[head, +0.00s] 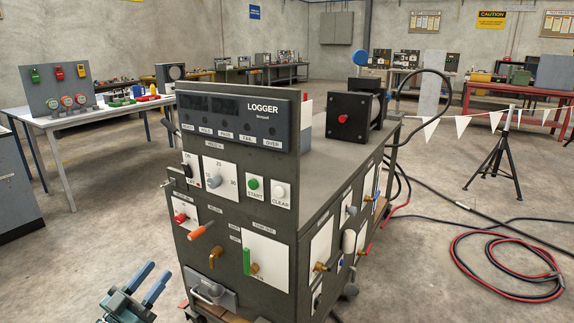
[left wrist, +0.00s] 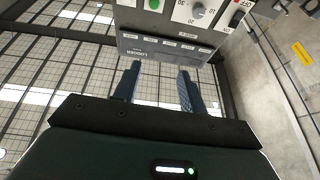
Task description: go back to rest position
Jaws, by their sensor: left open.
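My left gripper (head: 161,271) is at the bottom left of the head view, in front of and left of the grey logger cabinet (head: 220,262). Its two blue fingers are apart with nothing between them, and it touches nothing that I can see. In the left wrist view the open fingers (left wrist: 159,70) point toward the cabinet's panel (left wrist: 168,42), which appears upside down. A black flanged spool-like unit (head: 356,117) with a red centre sits on top of the cabinet. My right gripper is not in view.
The cabinet's front carries knobs, buttons, an orange-handled lever (head: 203,229) and a green-handled valve (head: 247,262). A white table (head: 110,116) stands at the back left. Red and black cables (head: 510,290) and a black tripod (head: 497,165) are on the right. Floor left of the cabinet is clear.

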